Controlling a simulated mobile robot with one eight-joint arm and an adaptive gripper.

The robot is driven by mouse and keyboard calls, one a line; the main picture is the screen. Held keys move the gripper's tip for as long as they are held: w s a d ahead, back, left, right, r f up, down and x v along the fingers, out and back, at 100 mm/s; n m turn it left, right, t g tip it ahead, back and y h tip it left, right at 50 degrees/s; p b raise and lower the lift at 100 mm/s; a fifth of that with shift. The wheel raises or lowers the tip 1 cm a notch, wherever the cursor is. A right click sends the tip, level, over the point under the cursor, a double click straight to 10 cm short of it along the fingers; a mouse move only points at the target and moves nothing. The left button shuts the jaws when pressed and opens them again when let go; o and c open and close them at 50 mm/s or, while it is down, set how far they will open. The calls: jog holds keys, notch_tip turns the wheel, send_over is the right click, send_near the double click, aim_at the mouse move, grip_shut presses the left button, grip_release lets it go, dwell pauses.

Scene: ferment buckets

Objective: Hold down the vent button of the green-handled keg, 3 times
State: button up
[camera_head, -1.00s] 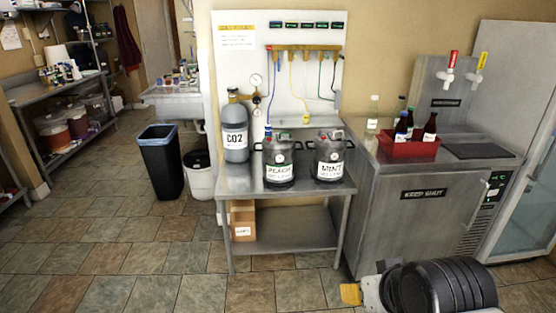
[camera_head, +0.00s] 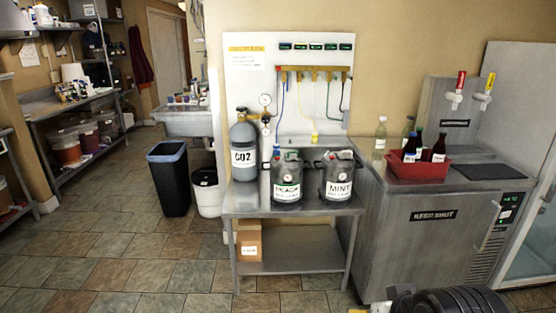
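Two dark grey kegs stand side by side on the steel table. The left one is the PEACH keg (camera_head: 288,177) and the right one is the MINT keg (camera_head: 338,176). Both stand upright with white labels and small fittings on top. The fittings are too small to tell clearly which keg has the green handle or where the vent button is. My arm shows only as a black ribbed part at the bottom edge, right of centre, below and in front of the table. My gripper is mostly cut off there, far from both kegs, and its fingers cannot be made out.
A grey CO2 cylinder (camera_head: 244,148) stands left of the kegs on the table (camera_head: 290,209). A white panel with hoses (camera_head: 313,105) is behind. A steel cabinet (camera_head: 425,235) with a red bottle crate (camera_head: 418,173) stands close on the right.

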grip_shut()
dwell(1.3)
